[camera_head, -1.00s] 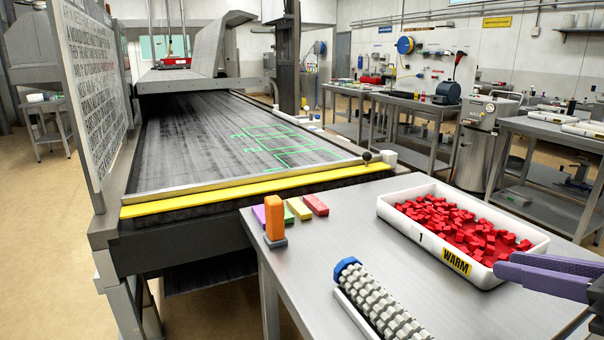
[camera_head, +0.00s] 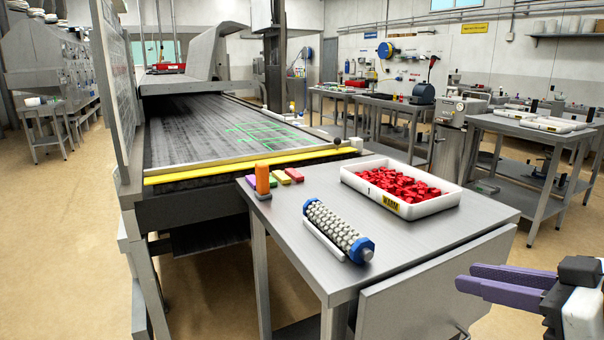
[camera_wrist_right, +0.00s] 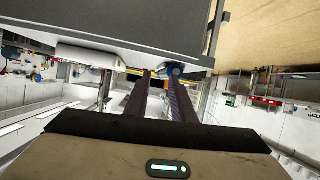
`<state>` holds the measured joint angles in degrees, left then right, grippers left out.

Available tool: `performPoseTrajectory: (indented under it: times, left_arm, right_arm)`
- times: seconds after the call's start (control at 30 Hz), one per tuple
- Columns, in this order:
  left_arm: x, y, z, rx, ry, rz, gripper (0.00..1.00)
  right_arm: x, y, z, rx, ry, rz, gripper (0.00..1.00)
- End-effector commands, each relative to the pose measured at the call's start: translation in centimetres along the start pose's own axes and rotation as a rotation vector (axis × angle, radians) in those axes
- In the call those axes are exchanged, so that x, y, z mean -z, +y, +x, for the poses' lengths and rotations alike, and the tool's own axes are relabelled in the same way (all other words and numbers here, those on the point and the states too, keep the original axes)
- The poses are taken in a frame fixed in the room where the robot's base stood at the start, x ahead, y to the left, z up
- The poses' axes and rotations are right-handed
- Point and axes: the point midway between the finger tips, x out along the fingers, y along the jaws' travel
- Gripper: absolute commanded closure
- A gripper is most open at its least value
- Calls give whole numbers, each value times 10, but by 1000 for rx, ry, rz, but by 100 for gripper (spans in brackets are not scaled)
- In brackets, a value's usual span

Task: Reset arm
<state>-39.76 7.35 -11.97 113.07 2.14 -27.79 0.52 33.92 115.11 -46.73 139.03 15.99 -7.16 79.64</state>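My right gripper (camera_head: 466,277) comes in at the lower right of the head view, with two purple fingers pointing left. It hangs in front of the steel table's right side, apart from the table and from everything on it. In the right wrist view my right gripper (camera_wrist_right: 159,72) shows a gap between its fingers, with nothing held there. My left gripper is not in view.
The dryer conveyor (camera_head: 190,135) stands behind. Floor at the lower right is clear.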

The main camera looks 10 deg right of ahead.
Motion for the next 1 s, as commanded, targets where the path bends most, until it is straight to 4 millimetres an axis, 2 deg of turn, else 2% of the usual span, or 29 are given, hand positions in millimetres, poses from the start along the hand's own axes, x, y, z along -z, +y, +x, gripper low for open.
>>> performPoseTrajectory:
  times: [0.13, 0.33, 0.57, 0.77, 0.87, 1.0]
  left_arm:
    - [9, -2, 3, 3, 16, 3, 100]
    - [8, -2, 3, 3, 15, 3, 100]
    - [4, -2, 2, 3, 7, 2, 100]
    - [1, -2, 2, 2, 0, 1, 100]
    - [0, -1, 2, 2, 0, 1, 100]
    - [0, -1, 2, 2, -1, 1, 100]
  right_arm:
    - [-13, -17, 23, 57, 4, -24, 77]
    - [-36, -45, 60, 133, 25, -55, 77]
    - [-87, -93, 112, 191, 69, -45, 77]
    - [-149, -127, 142, 148, 65, 15, 77]
    - [-188, -141, 150, 102, 31, 57, 77]
    - [-255, -163, 151, 26, -62, 122, 77]
